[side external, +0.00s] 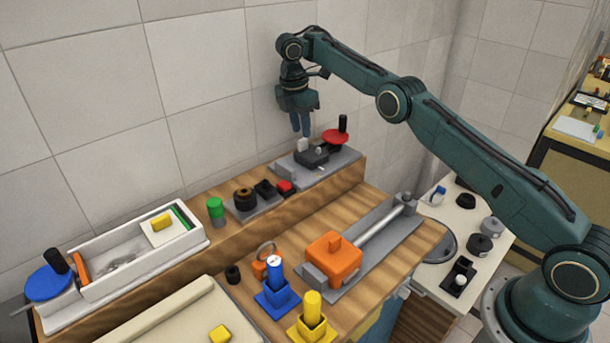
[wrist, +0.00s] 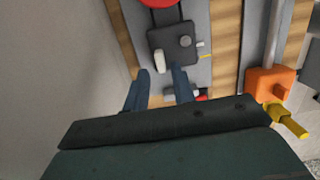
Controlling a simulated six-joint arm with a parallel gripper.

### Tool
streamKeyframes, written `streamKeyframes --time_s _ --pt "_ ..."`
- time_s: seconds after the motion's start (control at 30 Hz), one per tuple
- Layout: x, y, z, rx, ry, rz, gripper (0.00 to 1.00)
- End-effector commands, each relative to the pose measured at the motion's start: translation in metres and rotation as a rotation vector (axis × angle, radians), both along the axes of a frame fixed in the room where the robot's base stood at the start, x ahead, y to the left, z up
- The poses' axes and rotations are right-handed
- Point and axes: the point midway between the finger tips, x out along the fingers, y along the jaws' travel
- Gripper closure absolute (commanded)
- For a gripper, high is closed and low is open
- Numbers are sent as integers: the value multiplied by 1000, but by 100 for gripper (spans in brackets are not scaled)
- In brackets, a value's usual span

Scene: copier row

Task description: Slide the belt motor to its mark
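What looks like the belt motor is a dark block (side external: 312,157) with a pale upright tab (side external: 302,145), on a grey base plate (side external: 343,160) on the raised wooden ledge. In the wrist view the dark block (wrist: 174,44) has a round grey knob, and the pale tab (wrist: 159,61) stands at its near left edge. A small white mark and a yellow mark (wrist: 205,57) lie just right of the block. My gripper (side external: 300,133) hangs fingers down above the tab. In the wrist view my gripper (wrist: 161,74) has its blue fingers apart, with nothing held between them.
A red handwheel (side external: 335,137) with a black handle stands behind the block. The tiled wall is close behind the ledge. An orange block (side external: 334,258) with a grey rod sits on the lower bench. Blue (side external: 277,292) and yellow (side external: 312,320) holders stand in front.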

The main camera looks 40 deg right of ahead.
Motion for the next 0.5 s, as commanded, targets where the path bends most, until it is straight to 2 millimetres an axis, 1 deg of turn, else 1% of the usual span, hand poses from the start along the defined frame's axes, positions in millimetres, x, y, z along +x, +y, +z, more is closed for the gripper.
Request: streamKeyframes --time_s 0.5 --pt "0 -6 -36 0 1 0 75"
